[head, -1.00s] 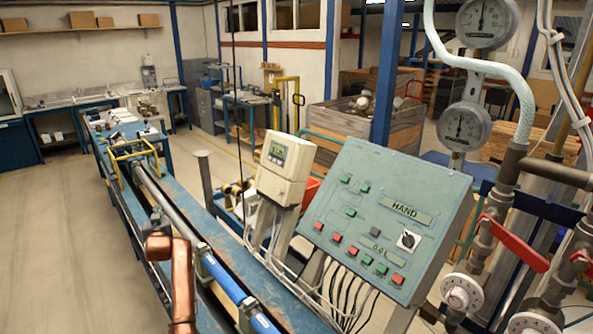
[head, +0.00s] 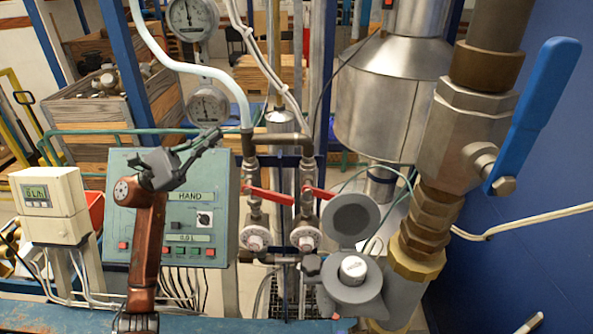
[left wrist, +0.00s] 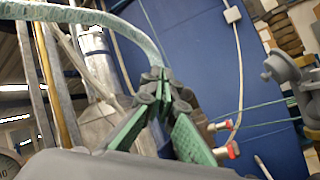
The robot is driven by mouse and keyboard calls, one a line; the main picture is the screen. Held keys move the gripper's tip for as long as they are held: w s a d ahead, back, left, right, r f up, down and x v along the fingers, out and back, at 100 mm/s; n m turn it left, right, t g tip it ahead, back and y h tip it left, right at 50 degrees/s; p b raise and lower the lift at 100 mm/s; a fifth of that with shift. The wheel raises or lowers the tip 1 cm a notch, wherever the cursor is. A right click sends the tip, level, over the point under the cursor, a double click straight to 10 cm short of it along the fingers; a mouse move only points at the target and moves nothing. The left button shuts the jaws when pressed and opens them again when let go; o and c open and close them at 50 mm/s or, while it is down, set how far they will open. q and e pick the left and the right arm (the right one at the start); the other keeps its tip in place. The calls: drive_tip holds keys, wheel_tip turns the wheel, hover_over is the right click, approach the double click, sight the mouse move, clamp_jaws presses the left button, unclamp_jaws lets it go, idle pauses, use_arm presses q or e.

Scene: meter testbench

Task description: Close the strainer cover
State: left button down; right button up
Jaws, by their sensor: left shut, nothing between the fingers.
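The strainer (head: 350,292) is a grey body at the lower middle right of the head view, with a round pale knob or insert in its top. Its round grey cover (head: 354,221) stands raised above and behind the opening, so it is open. My left gripper (head: 212,140) is shut and empty, in front of the upper part of the green control panel, to the left of the strainer and well apart from it. In the left wrist view its green-padded fingers (left wrist: 160,82) meet at their tips. A grey part (left wrist: 284,70) at that view's right edge may be the strainer. My right gripper is not in view.
Between gripper and strainer stand two valves with red levers (head: 265,194) and white dials. Right of the strainer rises a thick brass pipe with a blue lever (head: 535,115). The control panel (head: 120,220) and a white meter (head: 48,205) stand left. A pale hose (head: 190,70) hangs above.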

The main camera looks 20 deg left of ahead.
sight(348, 210)
use_arm(q)
drive_tip(key=s+d+f+m+g+p, duration=0.1)
drive_tip(key=d+m+g+p, duration=0.4)
drive_tip(key=d, duration=1)
drive_tip(key=s+d+f+m+g+y+p, duration=0.1)
drive_tip(key=s+d+m+g+p, duration=0.2)
drive_tip(key=d, duration=1.2)
drive_tip(key=m+g+p, duration=0.2)
drive_tip(key=m+g, duration=0.1)
drive_tip(key=m, duration=0.1)
drive_tip(key=shift+s+d+f, duration=0.15)
drive_tip(key=shift+s+f, duration=0.2)
drive_tip(key=shift+s, duration=0.05)
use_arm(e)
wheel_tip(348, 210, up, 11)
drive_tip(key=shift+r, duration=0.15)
use_arm(q)
drive_tip(key=shift+s, duration=0.1)
